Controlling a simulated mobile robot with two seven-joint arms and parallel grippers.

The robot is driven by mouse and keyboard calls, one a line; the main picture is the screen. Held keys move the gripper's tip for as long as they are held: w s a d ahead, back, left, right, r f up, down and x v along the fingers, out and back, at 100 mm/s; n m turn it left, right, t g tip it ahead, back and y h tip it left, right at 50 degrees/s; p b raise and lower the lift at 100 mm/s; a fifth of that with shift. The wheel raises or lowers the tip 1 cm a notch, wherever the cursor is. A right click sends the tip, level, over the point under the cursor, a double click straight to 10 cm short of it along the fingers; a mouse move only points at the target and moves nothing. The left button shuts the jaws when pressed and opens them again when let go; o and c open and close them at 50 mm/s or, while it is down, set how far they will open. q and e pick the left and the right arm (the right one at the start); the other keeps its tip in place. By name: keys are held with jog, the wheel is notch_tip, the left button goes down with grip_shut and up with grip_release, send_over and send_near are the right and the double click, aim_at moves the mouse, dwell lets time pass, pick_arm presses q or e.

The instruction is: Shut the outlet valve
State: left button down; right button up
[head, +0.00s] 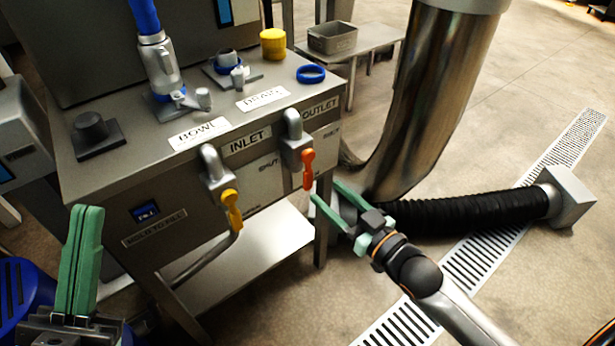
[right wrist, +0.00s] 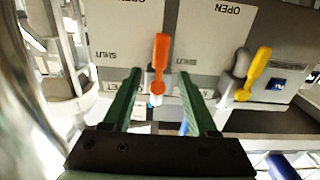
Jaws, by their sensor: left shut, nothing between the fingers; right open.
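The outlet valve's orange-red handle (head: 308,170) hangs straight down from its grey fitting on the tank front, near the OUTLET label (head: 320,109). In the right wrist view the handle (right wrist: 161,62) stands between the finger lines, near an upside-down SHUT mark (right wrist: 110,55). My right gripper (head: 325,190) is open just right of and below the handle. In its wrist view the green fingers (right wrist: 160,76) lie either side of the handle; I cannot tell whether they touch it. My left gripper (head: 89,210) is shut and empty at the lower left.
The inlet valve's yellow handle (head: 232,209) hangs left of the outlet handle. A steel duct (head: 425,95) and a black corrugated hose (head: 465,216) stand right of the tank. A floor grate (head: 480,262) crosses the right.

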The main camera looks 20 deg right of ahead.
aim_at(310, 177)
jog(key=b+x, duration=0.2)
jog(key=x, duration=0.5)
jog(key=shift+w+a+f, duration=0.1)
jog(key=shift+w+a, duration=0.1)
jog(key=shift+w, duration=0.15)
grip_shut()
dwell(1.1)
